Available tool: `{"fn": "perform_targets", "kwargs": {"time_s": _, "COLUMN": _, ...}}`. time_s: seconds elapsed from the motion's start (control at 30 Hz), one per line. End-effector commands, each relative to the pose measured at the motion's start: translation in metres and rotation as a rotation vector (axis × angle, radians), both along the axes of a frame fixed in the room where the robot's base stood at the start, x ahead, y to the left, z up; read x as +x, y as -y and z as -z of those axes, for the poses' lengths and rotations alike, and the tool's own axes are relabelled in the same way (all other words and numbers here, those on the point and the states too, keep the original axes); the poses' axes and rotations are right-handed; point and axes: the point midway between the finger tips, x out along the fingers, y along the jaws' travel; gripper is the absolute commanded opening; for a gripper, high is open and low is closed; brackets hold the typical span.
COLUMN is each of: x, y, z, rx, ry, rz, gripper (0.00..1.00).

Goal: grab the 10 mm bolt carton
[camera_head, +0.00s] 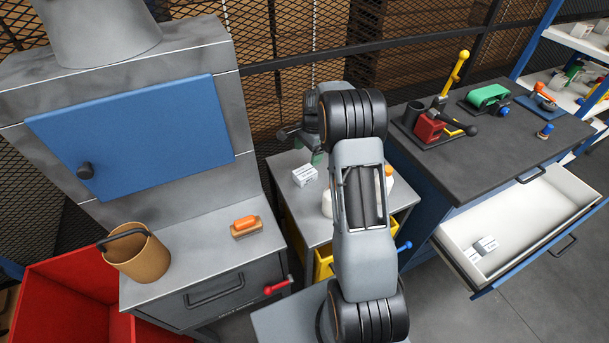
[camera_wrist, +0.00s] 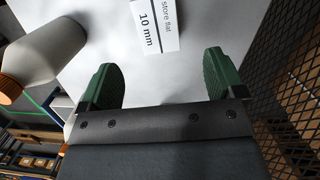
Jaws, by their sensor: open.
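The 10 mm bolt carton (camera_wrist: 153,25) is a small white box at the top of the wrist view, with "10 mm" and "store flat" printed on it. In the head view a small white carton (camera_head: 305,175) sits on the grey table, apparently the same one. My gripper (camera_wrist: 160,78) is open, its two green fingers apart with nothing between them. The carton lies ahead of the fingertips, roughly centred between them and apart from them.
A white bottle with an orange cap (camera_wrist: 40,50) stands left of the fingers in the wrist view. Mesh fencing (camera_wrist: 290,80) is close on the right. An open white drawer (camera_head: 540,215) holds small cartons (camera_head: 483,248). A blue-doored grey machine (camera_head: 215,230) stands left.

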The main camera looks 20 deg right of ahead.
Motion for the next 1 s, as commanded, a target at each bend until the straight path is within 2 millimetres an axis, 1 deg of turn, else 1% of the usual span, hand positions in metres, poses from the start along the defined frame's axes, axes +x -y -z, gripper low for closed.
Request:
{"fn": "perform_targets", "kwargs": {"time_s": 0.03, "x": -0.001, "y": -0.002, "z": 0.009, "rx": 0.001, "ry": -0.004, "rz": -0.002, "gripper": 0.88}}
{"fn": "perform_targets", "kwargs": {"time_s": 0.2, "x": -0.001, "y": -0.006, "z": 0.034, "rx": 0.001, "ry": -0.001, "rz": -0.002, "gripper": 0.88}}
{"fn": "perform_targets", "kwargs": {"time_s": 0.3, "x": -0.002, "y": -0.007, "z": 0.043, "rx": 0.001, "ry": -0.001, "rz": -0.003, "gripper": 0.88}}
{"fn": "perform_targets", "kwargs": {"time_s": 0.5, "x": -0.003, "y": -0.009, "z": 0.052, "rx": 0.001, "ry": -0.001, "rz": -0.004, "gripper": 0.88}}
{"fn": "perform_targets", "kwargs": {"time_s": 0.8, "x": -0.006, "y": -0.013, "z": 0.090, "rx": 0.000, "ry": -0.001, "rz": -0.004, "gripper": 0.88}}
{"fn": "perform_targets", "kwargs": {"time_s": 0.9, "x": -0.006, "y": -0.014, "z": 0.097, "rx": 0.000, "ry": 0.000, "rz": -0.004, "gripper": 0.88}}
{"fn": "perform_targets", "kwargs": {"time_s": 1.0, "x": -0.006, "y": -0.014, "z": 0.100, "rx": 0.000, "ry": 0.001, "rz": -0.004, "gripper": 0.88}}
